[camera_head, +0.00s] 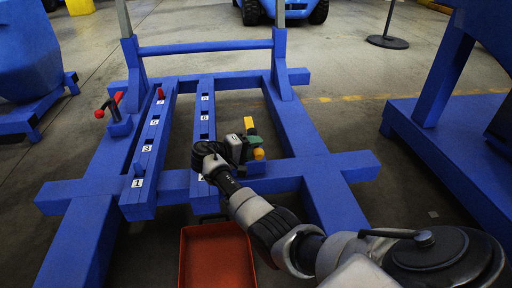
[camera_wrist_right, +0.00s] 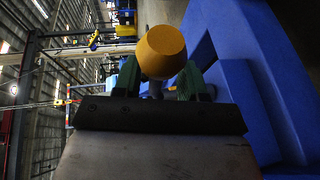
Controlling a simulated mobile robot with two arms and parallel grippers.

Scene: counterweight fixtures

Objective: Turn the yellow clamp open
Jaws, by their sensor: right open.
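The yellow clamp (camera_head: 249,124) is on the front right part of the blue frame, partly hidden by my right gripper (camera_head: 250,142). A second yellow part (camera_head: 258,154) shows just in front of the green fingers. In the right wrist view a rounded yellow knob (camera_wrist_right: 162,52) fills the space ahead of the right gripper (camera_wrist_right: 160,82). The two green fingers stand apart, one on each side of the knob's lower part. I cannot tell whether they touch it. My left gripper is not in view.
The blue frame (camera_head: 320,200) carries rails with numbered labels. A red-handled clamp (camera_head: 112,106) sits at its left. A red tray (camera_head: 216,262) lies in front, close to my right arm. Another blue fixture (camera_head: 450,155) stands at the right, with open floor between.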

